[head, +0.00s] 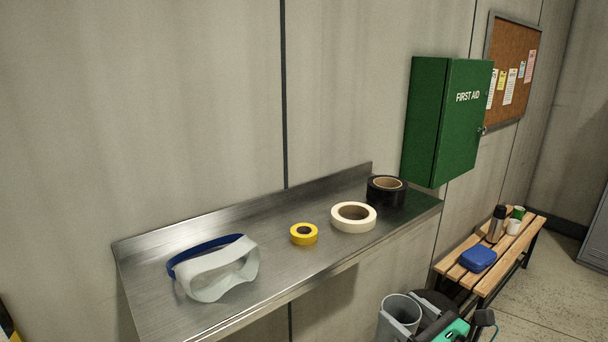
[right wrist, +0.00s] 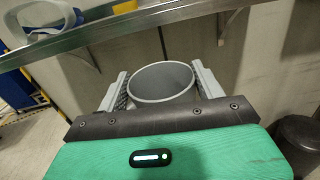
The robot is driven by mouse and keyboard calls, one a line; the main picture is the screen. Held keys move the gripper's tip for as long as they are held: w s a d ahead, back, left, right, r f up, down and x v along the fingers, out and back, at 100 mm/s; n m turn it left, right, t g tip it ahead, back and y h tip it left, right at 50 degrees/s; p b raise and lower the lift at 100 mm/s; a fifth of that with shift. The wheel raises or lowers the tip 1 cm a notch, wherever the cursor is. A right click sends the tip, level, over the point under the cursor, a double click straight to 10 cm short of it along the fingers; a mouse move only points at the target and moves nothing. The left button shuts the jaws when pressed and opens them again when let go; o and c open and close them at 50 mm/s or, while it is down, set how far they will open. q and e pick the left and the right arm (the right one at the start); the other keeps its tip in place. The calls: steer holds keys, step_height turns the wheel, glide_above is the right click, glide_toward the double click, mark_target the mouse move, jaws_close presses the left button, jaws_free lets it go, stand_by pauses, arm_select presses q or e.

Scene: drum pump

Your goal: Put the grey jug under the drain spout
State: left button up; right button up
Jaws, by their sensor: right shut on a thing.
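The grey jug (head: 396,306) is at the bottom of the head view, just in front of the steel shelf, with its round open mouth facing up. In the right wrist view the jug (right wrist: 163,84) sits between the two fingers of my right gripper (right wrist: 160,92). The fingers are shut on it from both sides. In the head view my right gripper (head: 404,320) is partly cut off by the lower edge. The jug's lower part is hidden. My left gripper and the drain spout are not in view.
A steel shelf (head: 270,260) carries goggles (head: 222,272), yellow tape (head: 304,234), white tape (head: 353,217) and black tape (head: 386,190). A green first aid box (head: 445,120) hangs above. A wooden bench (head: 470,283) stands at right. A dark bin (right wrist: 298,140) is on the floor.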

steer(key=w+a+r+n+g+y, duration=0.1)
steer(key=w+r, duration=0.2)
steer(key=r, duration=0.5)
steer(key=w+a+r+n+g+y, duration=0.1)
steer(key=w+r, duration=0.1)
steer(key=r, duration=0.6)
steer(key=s+d+f+m+t+h, duration=0.1)
steer(key=s+f, duration=0.4)
steer(key=f, duration=0.6)
steer(key=s+d+f+m+t+h, duration=0.2)
steer(key=s+f, duration=0.3)
steer(key=f, duration=0.7)
steer(key=shift+s+d+h, duration=0.2)
steer(key=shift+d+h, duration=0.05)
steer(key=shift+h, duration=0.15)
steer(key=w+a+r+n+g+y, duration=0.15)
steer(key=w+r, duration=0.35)
steer(key=r, duration=0.7)
steer(key=w+a+r+n+g+y, duration=0.15)
steer(key=w+r, duration=0.45)
steer(key=r, duration=0.6)
steer(key=s+d+f+m+t+h, duration=0.1)
steer(key=s+f, duration=0.4)
steer(key=f, duration=0.7)
steer(key=s+d+f+m+t+h, duration=0.1)
steer(key=s+f, duration=0.5)
steer(key=f, duration=0.6)
steer(key=shift+d+m+t+h, duration=0.4)
steer(key=shift+m+t+h, duration=0.1)
